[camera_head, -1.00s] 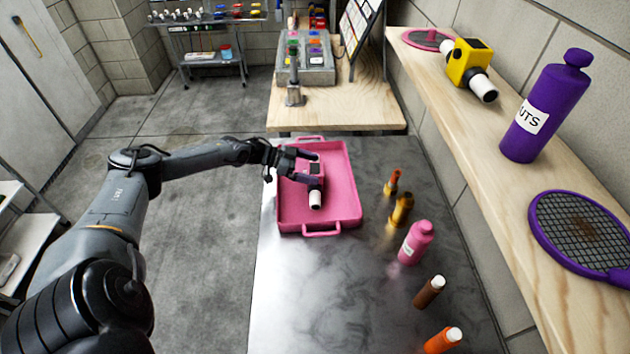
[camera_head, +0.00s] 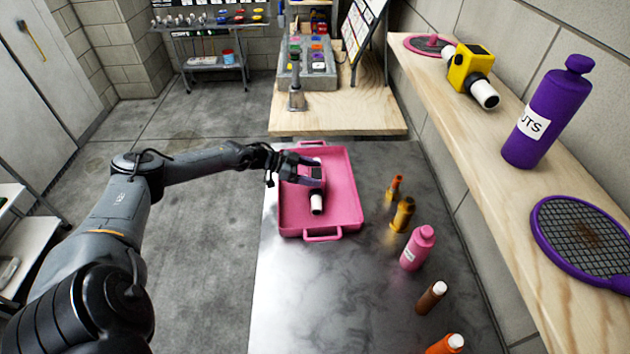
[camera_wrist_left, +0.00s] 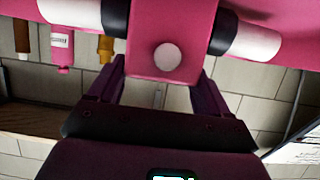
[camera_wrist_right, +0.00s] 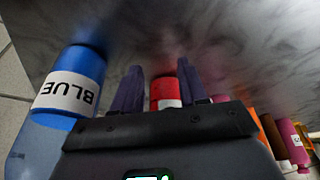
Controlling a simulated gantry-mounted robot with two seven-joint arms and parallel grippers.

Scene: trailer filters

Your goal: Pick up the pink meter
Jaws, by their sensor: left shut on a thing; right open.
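The pink meter (camera_head: 312,188) has a pink body and white cylindrical ends. It is at the pink tray (camera_head: 346,205) on the metal table in the head view. My left gripper (camera_head: 308,172) is shut on its body. In the left wrist view the pink meter (camera_wrist_left: 170,40) sits between the two fingers (camera_wrist_left: 160,85), with a white end on each side. Whether it touches the tray floor I cannot tell. My right gripper (camera_wrist_right: 158,85) is open, with a red bottle (camera_wrist_right: 165,90) showing between or beyond its fingers; it is outside the head view.
Several bottles, including a pink one (camera_head: 417,248), line the table's right side. A blue bottle (camera_wrist_right: 72,85) stands beside my right gripper. The shelf holds a yellow meter (camera_head: 470,68), a purple bottle (camera_head: 545,115) and a purple round screen (camera_head: 585,235). The table's front left is bare.

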